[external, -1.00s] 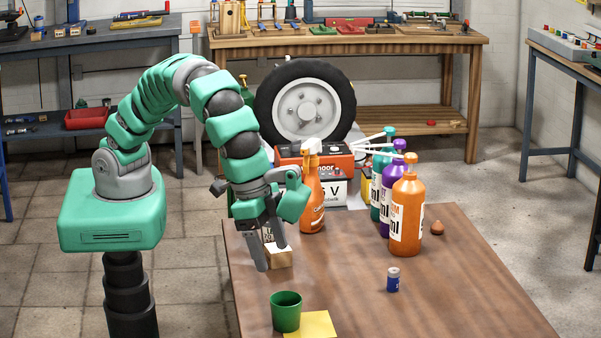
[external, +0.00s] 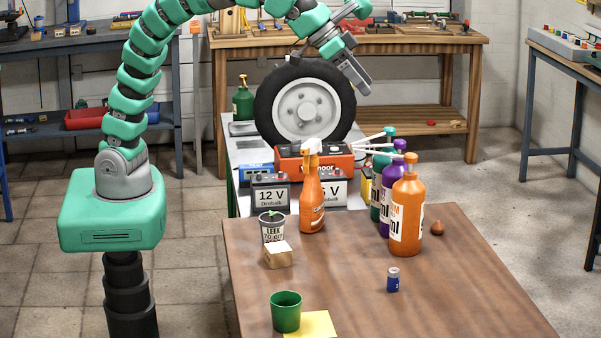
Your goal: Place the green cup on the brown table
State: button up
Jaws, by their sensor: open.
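The green cup (external: 286,312) stands upright on the brown table (external: 345,265), near its front left edge. It touches or overlaps the edge of a yellow sheet (external: 312,325); I cannot tell which. My gripper (external: 363,86) is open and empty, raised high in front of the wooden workbench and to the upper right of the tire. It is far from the cup. Nothing hides the cup.
On the brown table are a wooden block (external: 278,255), a labelled pot (external: 272,228), an orange spray bottle (external: 312,200), a large orange bottle (external: 406,215), and a small blue container (external: 393,280). Batteries and a tire (external: 303,105) stand behind. The table's right front is clear.

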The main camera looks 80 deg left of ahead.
jog(key=a+r+n+t, duration=0.1)
jog(key=a+r+t, duration=0.1)
jog(key=a+r, duration=0.7)
jog(key=a+r+n+t, duration=0.15)
jog(key=a+r, duration=0.45)
jog(key=a, duration=0.7)
jog(key=s+a+r+t+y, duration=0.1)
jog(key=s+a+r+t, duration=0.1)
jog(key=s+a+r, duration=0.3)
jog(key=s+a+r+t+y, duration=0.1)
jog(key=s+a+r, duration=0.4)
jog(key=a, duration=0.8)
jog(key=shift+t+y, duration=0.3)
jog(key=shift+t, duration=0.35)
